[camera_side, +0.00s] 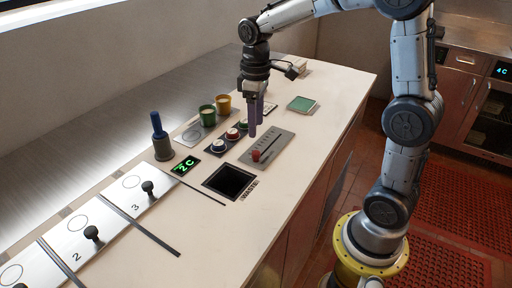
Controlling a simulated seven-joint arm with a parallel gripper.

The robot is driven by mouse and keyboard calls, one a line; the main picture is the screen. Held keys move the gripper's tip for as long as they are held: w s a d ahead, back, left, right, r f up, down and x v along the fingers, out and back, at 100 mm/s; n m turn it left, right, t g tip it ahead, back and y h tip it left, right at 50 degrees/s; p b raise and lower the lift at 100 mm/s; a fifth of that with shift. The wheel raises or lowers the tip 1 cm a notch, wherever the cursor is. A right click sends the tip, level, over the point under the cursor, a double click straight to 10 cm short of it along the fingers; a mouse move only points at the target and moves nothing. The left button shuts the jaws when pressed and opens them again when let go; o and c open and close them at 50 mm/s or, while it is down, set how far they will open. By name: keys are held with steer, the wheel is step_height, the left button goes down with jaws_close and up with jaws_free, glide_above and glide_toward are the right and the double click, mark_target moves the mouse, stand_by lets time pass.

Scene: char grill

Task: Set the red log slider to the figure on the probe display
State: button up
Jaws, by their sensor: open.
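The red slider knob (256,155) sits near the front-left end of the slot on a grey slider plate (281,146). The scale marks on the plate are too small to read. My gripper (256,128) points down with its purple fingers above the back-left part of the plate, open and apart from the knob. A small black display (186,165) on the counter shows green characters that look like "2C"; a minus sign in front cannot be ruled out. A blue-handled tool (158,125), perhaps the probe, stands upright in a grey-brown holder (163,149) beside it.
Round buttons (232,134) on a dark panel lie close left of my gripper. A black square recess (230,181) lies in front. Another display (503,71), reading "4C", is on a cabinet at right. Counter right of the plate is clear.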

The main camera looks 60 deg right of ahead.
mark_target(256, 152)
step_height(256, 152, down, 9)
steer(key=shift+r, duration=0.2)
steer(key=shift+c, duration=0.2)
jaws_close()
stand_by(1.3)
